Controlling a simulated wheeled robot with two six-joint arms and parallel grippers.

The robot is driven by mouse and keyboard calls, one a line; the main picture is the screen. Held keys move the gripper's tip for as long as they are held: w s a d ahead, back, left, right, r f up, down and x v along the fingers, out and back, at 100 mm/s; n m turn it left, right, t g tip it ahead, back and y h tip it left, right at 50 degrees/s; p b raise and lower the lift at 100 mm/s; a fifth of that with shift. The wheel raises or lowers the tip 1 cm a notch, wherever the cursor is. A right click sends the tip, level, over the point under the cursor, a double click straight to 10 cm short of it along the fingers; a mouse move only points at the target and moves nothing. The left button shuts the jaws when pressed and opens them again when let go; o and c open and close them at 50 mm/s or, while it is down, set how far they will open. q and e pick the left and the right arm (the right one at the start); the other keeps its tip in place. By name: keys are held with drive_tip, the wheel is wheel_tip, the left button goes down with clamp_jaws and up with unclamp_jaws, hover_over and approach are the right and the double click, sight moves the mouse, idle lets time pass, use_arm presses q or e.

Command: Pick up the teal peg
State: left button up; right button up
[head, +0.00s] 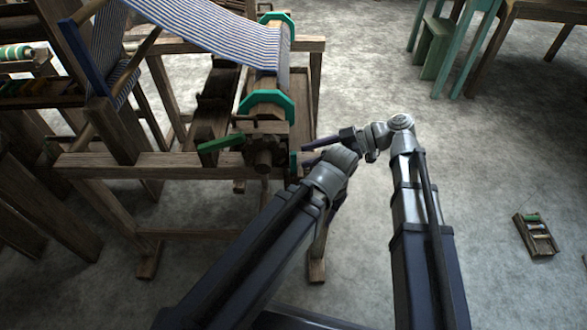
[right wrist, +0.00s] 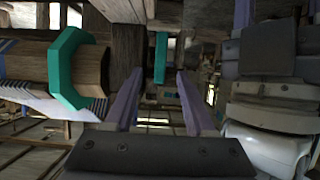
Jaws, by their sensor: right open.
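The teal peg (right wrist: 161,58) shows in the right wrist view as a narrow upright bar just beyond the fingertips. In the head view it is a small teal strip (head: 293,165) by the right end of the loom's front beam. My right gripper (head: 307,151) is open beside that beam end, a little right of the peg. In the right wrist view its two purple fingers (right wrist: 164,76) stand apart with the peg in line with the gap, apparently not touching. My left arm's wrist (head: 327,180) is close by; its finger opening is hidden or too dark to make out.
The wooden loom beam (head: 200,162) and a green lever (head: 221,143) lie left of the right gripper. Teal-rimmed wheels (head: 266,98) carry striped cloth (head: 225,35). A spool tray (head: 536,236) lies on the right floor, where there is free room.

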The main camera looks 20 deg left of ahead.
sight(294, 166)
drive_tip(key=x, duration=0.3)
drive_tip(key=shift+d+f+b, duration=0.1)
drive_tip(key=shift+f+b, duration=0.05)
drive_tip(key=shift+b, duration=0.15)
clamp_jaws()
